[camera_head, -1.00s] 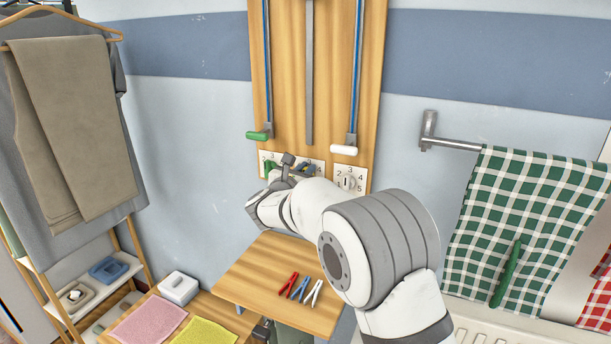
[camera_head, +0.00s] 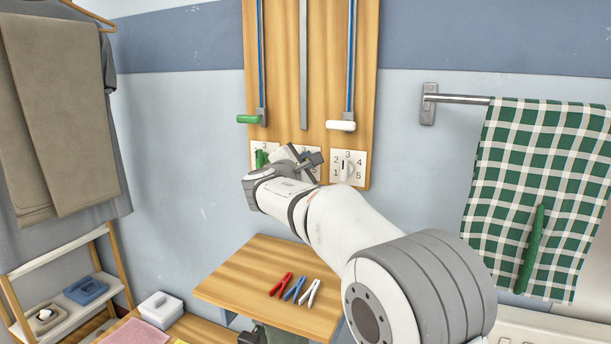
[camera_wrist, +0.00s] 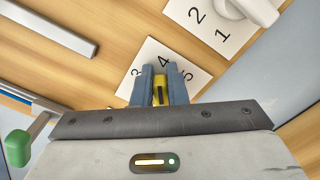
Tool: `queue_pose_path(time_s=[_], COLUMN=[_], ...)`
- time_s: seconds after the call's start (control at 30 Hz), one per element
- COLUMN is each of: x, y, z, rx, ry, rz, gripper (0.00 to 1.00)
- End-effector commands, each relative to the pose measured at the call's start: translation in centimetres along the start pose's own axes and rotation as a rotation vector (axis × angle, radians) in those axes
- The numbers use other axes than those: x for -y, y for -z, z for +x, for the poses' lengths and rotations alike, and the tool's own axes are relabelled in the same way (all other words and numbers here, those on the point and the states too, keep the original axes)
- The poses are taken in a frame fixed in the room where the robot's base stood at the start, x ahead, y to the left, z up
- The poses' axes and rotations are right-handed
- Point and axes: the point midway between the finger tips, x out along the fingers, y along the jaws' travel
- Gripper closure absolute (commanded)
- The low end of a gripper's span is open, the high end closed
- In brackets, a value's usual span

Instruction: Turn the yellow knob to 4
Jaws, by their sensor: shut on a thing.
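The yellow knob (camera_wrist: 159,92) shows in the wrist view between the two blue-grey fingers of my gripper (camera_wrist: 165,82), which are shut on it. A dark mark shows on the knob. Its white plate (camera_wrist: 150,50) shows the numerals 3, 4 and 5. The 4 lies just beyond the fingertips, and the knob looks roughly in line with it; the rest of the dial is hidden. In the head view my gripper (camera_head: 312,159) is at the middle plate on the wooden board and hides the yellow knob.
A white knob (camera_head: 347,172) on its numbered plate is to the right, and a green knob (camera_head: 261,159) to the left. Green (camera_head: 249,119) and white (camera_head: 340,125) slider handles are above. A wooden shelf (camera_head: 245,270) with several clothes pegs is below.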

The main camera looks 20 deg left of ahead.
Motion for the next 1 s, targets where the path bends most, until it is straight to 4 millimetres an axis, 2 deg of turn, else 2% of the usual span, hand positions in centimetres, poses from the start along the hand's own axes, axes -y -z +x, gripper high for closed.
queue_pose_path(time_s=[0.03,0.33,0.83,0.87,1.0], x=[0.82,0.78,0.68,0.68,0.62], y=[0.84,0.69,0.6,0.6,0.53], z=[-0.03,-0.02,-0.01,-0.01,-0.01], rx=[-0.008,-0.008,-0.008,-0.008,-0.007], ry=[0.005,0.006,0.006,0.006,0.004], rz=[0.02,0.111,0.125,0.125,0.125], gripper=[1.0,1.0,1.0,0.85,0.73])
